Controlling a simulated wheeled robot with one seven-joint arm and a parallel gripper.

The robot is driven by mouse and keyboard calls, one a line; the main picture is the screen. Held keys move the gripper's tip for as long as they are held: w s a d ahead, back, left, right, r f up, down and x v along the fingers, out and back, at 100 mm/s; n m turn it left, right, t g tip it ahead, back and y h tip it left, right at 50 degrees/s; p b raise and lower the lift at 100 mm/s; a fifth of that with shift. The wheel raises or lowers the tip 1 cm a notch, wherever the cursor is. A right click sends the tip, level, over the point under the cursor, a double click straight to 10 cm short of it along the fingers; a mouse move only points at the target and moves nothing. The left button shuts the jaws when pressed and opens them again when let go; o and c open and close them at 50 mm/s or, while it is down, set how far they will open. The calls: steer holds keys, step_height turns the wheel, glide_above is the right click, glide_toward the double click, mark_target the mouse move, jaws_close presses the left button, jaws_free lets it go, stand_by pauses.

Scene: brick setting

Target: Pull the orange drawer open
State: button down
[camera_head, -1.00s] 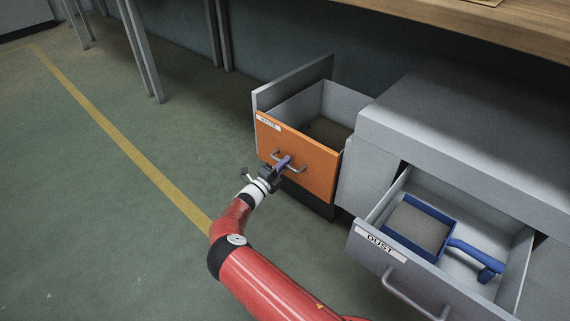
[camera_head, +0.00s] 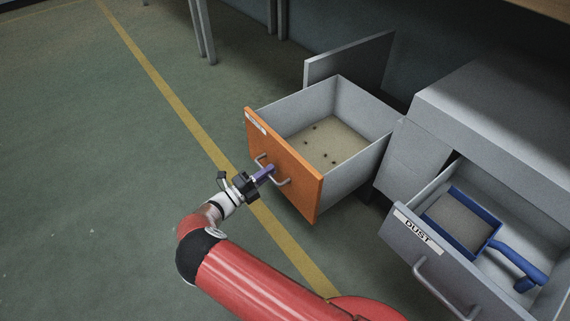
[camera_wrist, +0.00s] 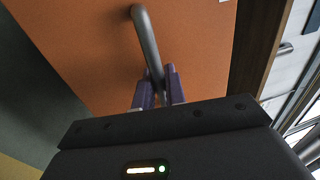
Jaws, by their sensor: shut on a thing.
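The orange drawer (camera_head: 292,178) stands pulled well out of the cabinet in the head view. Its grey inside shows a beige floor with several small dark specks. Its grey metal handle (camera_head: 284,182) is on the orange front. My gripper (camera_head: 268,172) is at the handle, with its purple fingers closed around the bar. In the wrist view the handle (camera_wrist: 147,45) runs down between the purple fingers (camera_wrist: 158,90), against the orange front (camera_wrist: 75,45). The fingertips are partly hidden behind the bar and the gripper body.
A grey drawer labelled DUST (camera_head: 447,275) is also open at the right, holding a blue dustpan-like tool (camera_head: 492,228). The grey cabinet (camera_head: 480,105) stands behind. A grey upright panel (camera_head: 350,62) is beyond the orange drawer. The green floor (camera_head: 90,170) at the left is clear.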

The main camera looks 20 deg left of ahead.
steer(key=shift+r+v, duration=0.15)
steer(key=shift+v, duration=0.6)
steer(key=shift+r+v, duration=0.15)
steer(key=shift+v, duration=0.6)
steer(key=c, duration=1.5)
jaws_free()
steer(key=shift+c, duration=0.2)
steer(key=v, duration=0.8)
steer(key=shift+b, duration=0.3)
